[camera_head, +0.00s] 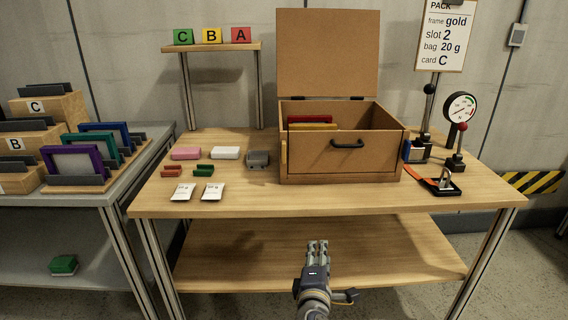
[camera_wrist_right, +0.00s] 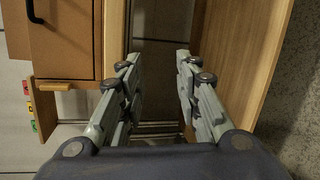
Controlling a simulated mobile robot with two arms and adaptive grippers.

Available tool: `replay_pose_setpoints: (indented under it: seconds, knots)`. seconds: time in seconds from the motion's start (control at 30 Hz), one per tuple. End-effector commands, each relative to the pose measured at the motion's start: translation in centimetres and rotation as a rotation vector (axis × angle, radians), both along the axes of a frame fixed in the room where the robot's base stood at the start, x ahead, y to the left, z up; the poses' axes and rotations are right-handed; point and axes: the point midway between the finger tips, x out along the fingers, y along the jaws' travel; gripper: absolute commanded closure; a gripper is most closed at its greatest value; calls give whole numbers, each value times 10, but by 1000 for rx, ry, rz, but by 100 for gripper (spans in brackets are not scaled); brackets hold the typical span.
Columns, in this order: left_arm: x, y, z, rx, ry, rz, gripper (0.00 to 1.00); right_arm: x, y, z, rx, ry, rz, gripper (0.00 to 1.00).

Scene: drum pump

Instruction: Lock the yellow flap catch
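I cannot make out a yellow flap catch for certain in either view. The wooden box (camera_head: 340,160) stands on the workbench with its lid (camera_head: 328,52) raised. A black handle (camera_head: 347,143) is on its front, and a red panel and a yellow panel (camera_head: 312,126) stand inside. My right gripper (camera_head: 317,245) is in front of the bench, low and apart from the box. In the right wrist view its two fingers (camera_wrist_right: 157,58) are spread with nothing between them. My left gripper is not in view.
Pink, white and grey blocks, small red and green pieces and two white packets (camera_head: 182,192) lie left of the box. A gauge (camera_head: 460,108) and an orange strap (camera_head: 425,180) are on the right. The bench's front middle (camera_head: 300,200) is clear.

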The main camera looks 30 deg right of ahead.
Motion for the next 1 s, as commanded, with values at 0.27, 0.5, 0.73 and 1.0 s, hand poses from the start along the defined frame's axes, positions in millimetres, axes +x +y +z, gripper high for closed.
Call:
replay_pose_setpoints:
  seconds: [0.27,0.5,0.73,1.0]
  knots:
    - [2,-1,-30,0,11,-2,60,71,-5,104,-845,201,35,69]
    - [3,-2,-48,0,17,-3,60,113,16,137,-1300,400,38,69]
    - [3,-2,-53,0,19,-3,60,128,17,145,-1390,445,37,69]
    - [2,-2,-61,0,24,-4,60,163,-5,163,-1385,442,36,69]
